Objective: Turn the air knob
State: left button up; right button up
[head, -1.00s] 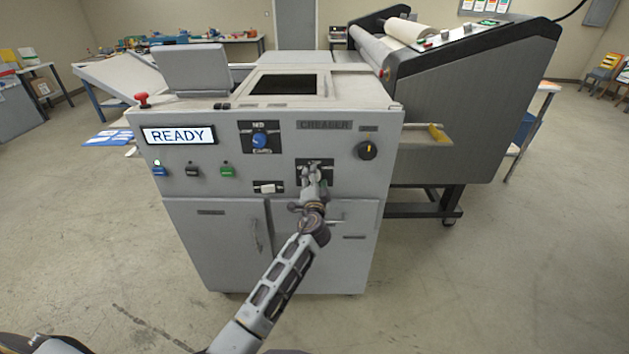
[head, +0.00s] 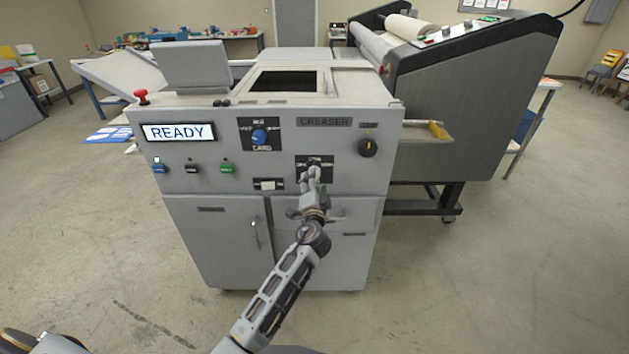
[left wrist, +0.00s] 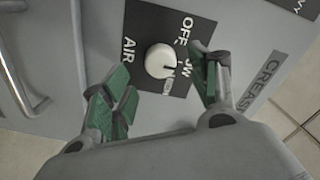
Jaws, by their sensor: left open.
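The air knob (left wrist: 159,61) is a round white knob on a black plate lettered AIR, OFF, LOW and HIGH in the left wrist view. A dark mark on it points toward the LOW and HIGH lettering; which one I cannot tell. My left gripper (left wrist: 160,78) is open, with one green-padded finger on each side of the knob and visible gaps between. In the head view, my left gripper (head: 314,172) is in front of the black plate (head: 301,161) on the creaser's front, and covers the knob. My right gripper is not in view.
The grey creaser (head: 225,235) has a READY display (head: 180,132), a blue dial (head: 260,137), a black knob (head: 368,147) and a white rocker switch (head: 268,184). Door handles (head: 255,233) stick out below. A large roller machine (head: 475,110) stands at right. Floor in front is open.

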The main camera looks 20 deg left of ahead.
pick_arm(q)
jog(key=v, duration=0.8)
jog(key=shift+a, duration=0.1)
dwell(0.6)
